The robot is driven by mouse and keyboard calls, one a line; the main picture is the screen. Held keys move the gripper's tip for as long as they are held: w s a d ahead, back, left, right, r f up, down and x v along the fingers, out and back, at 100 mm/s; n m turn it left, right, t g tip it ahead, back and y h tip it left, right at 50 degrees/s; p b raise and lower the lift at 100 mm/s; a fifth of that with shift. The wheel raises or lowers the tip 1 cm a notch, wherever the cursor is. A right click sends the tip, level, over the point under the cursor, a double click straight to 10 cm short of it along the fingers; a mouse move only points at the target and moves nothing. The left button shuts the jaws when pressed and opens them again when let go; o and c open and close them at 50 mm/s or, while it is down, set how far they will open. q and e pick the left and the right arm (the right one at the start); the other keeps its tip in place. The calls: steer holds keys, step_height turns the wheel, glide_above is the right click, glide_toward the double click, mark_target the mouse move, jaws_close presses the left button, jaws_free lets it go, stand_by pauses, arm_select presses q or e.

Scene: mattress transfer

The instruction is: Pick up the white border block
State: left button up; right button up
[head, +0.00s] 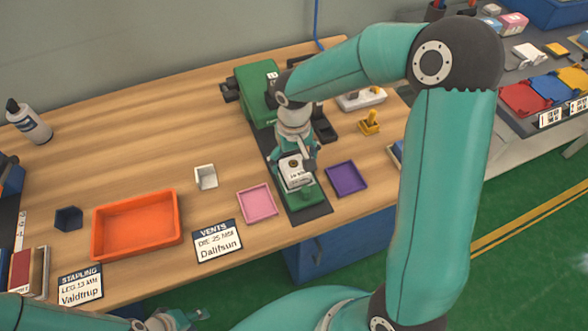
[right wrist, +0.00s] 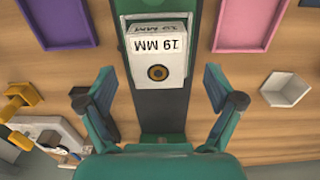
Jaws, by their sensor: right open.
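A white block (head: 294,176) with a printed label sits on the green machine bed on the workbench. In the head view my right gripper (head: 300,158) hangs over the machine and partly hides the block. My left gripper (head: 183,319) is low at the bottom edge, apart from everything; its jaws are unclear.
A pink tray (head: 257,204) and a purple tray (head: 346,179) flank the machine bed (head: 306,202). An orange bin (head: 136,225), a small white open box (head: 205,177) and a dark box (head: 69,219) stand left.

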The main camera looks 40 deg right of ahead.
mark_target(295, 166)
steer(key=shift+d+f, duration=0.1)
steer(key=shift+f, duration=1.9)
steer(key=c, duration=1.3)
steer(key=shift+r, duration=0.15)
